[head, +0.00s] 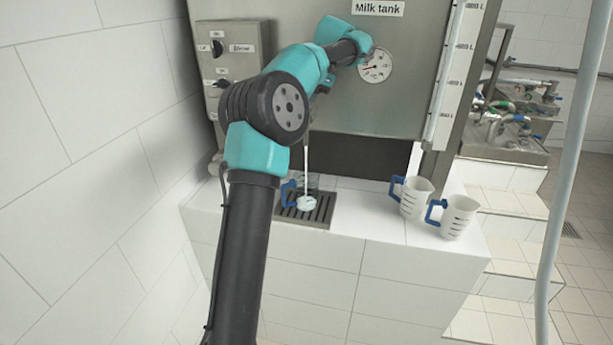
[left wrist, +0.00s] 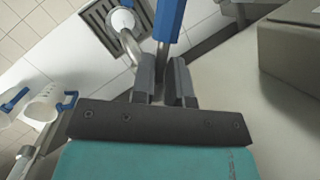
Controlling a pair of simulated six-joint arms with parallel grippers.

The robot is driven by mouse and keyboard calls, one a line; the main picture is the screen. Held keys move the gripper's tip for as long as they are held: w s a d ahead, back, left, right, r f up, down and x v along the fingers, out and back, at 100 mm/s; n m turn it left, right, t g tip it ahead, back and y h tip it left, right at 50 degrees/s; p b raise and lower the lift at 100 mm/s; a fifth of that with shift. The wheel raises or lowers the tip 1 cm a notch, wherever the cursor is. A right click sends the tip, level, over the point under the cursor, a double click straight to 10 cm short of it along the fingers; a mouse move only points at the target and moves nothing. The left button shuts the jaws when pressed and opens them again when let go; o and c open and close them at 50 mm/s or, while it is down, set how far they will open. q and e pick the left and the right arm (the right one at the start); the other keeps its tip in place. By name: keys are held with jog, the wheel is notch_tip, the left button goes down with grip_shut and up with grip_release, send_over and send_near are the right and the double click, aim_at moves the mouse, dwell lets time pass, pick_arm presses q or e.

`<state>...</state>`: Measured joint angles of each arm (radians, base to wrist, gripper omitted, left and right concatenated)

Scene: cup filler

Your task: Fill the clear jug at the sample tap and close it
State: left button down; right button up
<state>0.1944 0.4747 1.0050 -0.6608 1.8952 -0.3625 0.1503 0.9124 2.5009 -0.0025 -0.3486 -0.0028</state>
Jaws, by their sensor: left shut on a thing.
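The clear jug (head: 306,190) with a blue handle stands upright on the drain grate under the tap. A thin white stream (head: 307,155) falls into it, and white milk shows in its lower part. In the left wrist view the white milk in the jug (left wrist: 122,19) shows below the bent steel tap spout (left wrist: 131,46). My left gripper (left wrist: 163,82) is shut on the blue tap lever (left wrist: 170,22), close to the spout. In the head view my arm hides the gripper and most of the tap. My right gripper is not in view.
Two white jugs with blue handles, one (head: 414,197) nearer the tank and one (head: 458,217) to its right, stand on the white tiled ledge (head: 385,232). The steel milk tank (head: 400,110) rises behind. A control box (head: 226,60) hangs at the left.

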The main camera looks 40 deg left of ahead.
pick_arm(q)
jog(key=shift+a+f, duration=0.1)
jog(key=shift+a, duration=0.05)
jog(key=shift+n, duration=0.5)
jog(key=shift+s+d+r+n+g+h, duration=0.3)
jog(key=shift+n+h, duration=0.2)
jog(key=shift+n, duration=0.3)
jog(key=shift+w+a+f+m+y, duration=0.15)
jog(key=shift+m+y, duration=0.05)
jog(key=shift+m, duration=0.3)
jog(key=shift+w+a+f+m+y, duration=0.1)
jog(key=shift+a+m+y, duration=0.1)
jog(key=shift+m, duration=0.3)
dwell(5.6)
